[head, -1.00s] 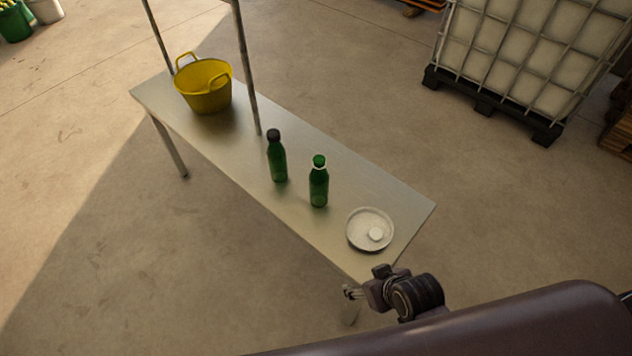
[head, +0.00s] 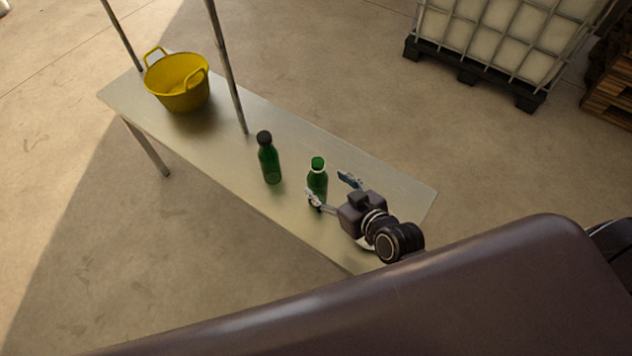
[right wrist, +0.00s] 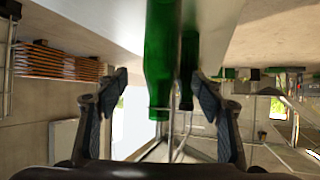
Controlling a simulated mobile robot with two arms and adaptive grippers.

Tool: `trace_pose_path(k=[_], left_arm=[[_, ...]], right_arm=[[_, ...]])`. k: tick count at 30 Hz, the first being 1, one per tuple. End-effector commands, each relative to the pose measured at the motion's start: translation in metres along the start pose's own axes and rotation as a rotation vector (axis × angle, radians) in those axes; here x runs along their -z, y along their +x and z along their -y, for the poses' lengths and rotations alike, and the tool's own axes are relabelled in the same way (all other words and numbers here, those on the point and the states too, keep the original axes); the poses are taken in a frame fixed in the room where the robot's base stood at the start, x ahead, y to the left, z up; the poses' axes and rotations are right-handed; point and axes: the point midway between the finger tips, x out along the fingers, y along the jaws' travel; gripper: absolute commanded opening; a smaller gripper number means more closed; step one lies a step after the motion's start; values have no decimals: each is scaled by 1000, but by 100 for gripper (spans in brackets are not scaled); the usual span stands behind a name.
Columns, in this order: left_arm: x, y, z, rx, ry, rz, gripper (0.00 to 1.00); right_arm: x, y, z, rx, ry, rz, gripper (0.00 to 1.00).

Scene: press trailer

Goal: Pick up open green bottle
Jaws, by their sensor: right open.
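The open green bottle (head: 317,178) stands upright on the metal table (head: 222,148), with a pale ring at its neck and no dark cap. A second green bottle (head: 267,160) with a black cap stands to its left. My right gripper (head: 332,190) is open beside the open bottle, with its fingers spread toward it. In the right wrist view, which looks upside down, the open bottle (right wrist: 160,62) shows ahead between the spread fingers (right wrist: 160,92), and the capped bottle (right wrist: 188,65) is behind it. I cannot tell whether a finger touches the bottle. My left gripper is not in view.
A yellow tub (head: 178,88) stands at the table's far left end, near two metal posts (head: 228,70). The white plate is almost wholly hidden behind my right gripper. A caged white tank (head: 490,40) on a dark pallet stands on the floor at upper right.

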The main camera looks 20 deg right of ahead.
Motion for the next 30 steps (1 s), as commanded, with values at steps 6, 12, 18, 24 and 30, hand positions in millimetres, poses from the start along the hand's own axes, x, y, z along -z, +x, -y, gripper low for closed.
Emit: trace_pose_path(k=[6,12,18,24,30], left_arm=[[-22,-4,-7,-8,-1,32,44],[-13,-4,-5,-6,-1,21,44],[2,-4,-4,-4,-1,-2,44],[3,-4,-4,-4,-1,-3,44],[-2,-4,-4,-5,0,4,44]], right_arm=[[0,21,1,1,2,0,62],[-2,47,1,1,0,0,62],[-3,56,2,2,0,0,62],[-3,55,2,2,0,1,59],[-3,55,2,2,0,1,37]])
